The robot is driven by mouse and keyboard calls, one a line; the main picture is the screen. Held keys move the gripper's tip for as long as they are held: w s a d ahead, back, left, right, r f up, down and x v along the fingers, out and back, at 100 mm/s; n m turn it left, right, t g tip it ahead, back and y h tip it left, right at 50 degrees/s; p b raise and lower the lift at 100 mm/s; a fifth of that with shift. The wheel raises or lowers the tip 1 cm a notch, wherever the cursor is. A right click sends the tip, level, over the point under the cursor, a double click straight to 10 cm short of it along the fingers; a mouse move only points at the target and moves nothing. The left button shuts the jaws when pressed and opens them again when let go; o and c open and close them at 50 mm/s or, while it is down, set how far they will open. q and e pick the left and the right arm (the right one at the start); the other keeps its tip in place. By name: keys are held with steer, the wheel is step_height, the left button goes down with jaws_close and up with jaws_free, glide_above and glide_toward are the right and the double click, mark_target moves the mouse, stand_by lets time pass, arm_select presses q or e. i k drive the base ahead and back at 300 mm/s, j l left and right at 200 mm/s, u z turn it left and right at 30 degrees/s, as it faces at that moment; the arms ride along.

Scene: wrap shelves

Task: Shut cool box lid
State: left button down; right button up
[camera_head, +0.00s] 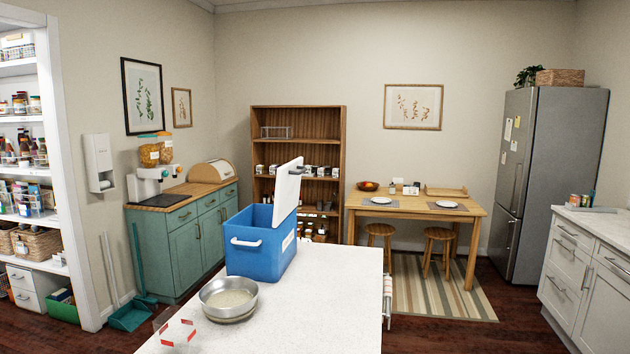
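The blue cool box (258,246) stands at the far end of the white counter. A white handle (246,242) shows on its near side. Its white lid (287,190) is open, standing up steeply along the box's right side. The inside of the box looks dark, and I cannot tell whether anything lies in it. Neither of my grippers is in view.
A metal bowl (229,298) with pale contents stands on the white counter (310,315) in front of the box. A clear item with red marks (176,329) is at the counter's near left edge. The counter right of the bowl is bare.

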mark_target(289, 176)
steer(key=l, duration=0.55)
steer(key=k+l, duration=0.15)
steer(key=l, duration=0.95)
steer(key=i+l+u, duration=0.1)
steer(key=i+l, duration=1.05)
steer(key=l+u, duration=0.05)
steer(key=l, duration=0.05)
